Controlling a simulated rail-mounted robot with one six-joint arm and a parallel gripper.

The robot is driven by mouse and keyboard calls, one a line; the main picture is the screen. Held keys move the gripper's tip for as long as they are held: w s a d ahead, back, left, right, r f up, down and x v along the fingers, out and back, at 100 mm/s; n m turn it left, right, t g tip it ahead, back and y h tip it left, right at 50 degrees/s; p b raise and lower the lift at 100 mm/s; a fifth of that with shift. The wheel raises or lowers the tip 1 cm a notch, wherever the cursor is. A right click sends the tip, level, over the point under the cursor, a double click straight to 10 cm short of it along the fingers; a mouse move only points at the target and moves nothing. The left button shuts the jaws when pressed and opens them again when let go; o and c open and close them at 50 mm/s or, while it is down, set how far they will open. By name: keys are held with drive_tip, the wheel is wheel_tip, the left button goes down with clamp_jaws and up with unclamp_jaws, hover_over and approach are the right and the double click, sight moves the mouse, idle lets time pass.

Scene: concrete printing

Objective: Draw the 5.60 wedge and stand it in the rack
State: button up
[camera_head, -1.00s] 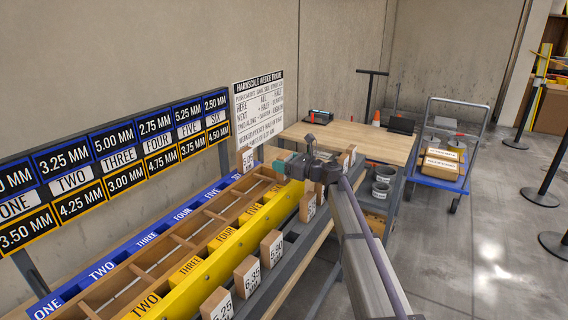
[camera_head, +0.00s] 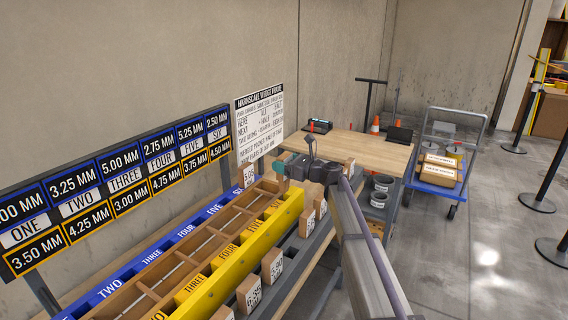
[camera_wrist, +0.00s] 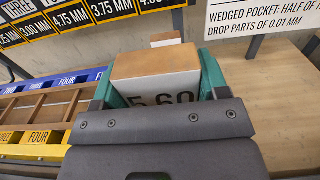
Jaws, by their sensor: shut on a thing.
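The 5.60 wedge (camera_wrist: 158,82) is a tan block with a white printed face, gripped between teal fingertips in the wrist view. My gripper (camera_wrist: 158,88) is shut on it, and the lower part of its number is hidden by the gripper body. In the head view my gripper (camera_head: 284,168) is above the far end of the rack, and the wedge is mostly hidden there. The rack (camera_head: 148,296) has wooden compartments between a blue numbered strip (camera_head: 185,230) and a yellow numbered strip (camera_head: 222,268).
Another block (camera_head: 248,175) stands beyond the rack's far end. Several labelled blocks, one at the front (camera_head: 248,293), line the grey ledge. A size board (camera_head: 120,185) and an instruction sign (camera_head: 258,120) stand behind. A wooden table (camera_head: 365,152) and a loaded cart (camera_head: 440,172) are farther back.

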wheel_tip(320, 180, up, 6)
drive_tip(key=p, duration=0.6)
drive_tip(key=shift+r, duration=0.1)
idle(0.4)
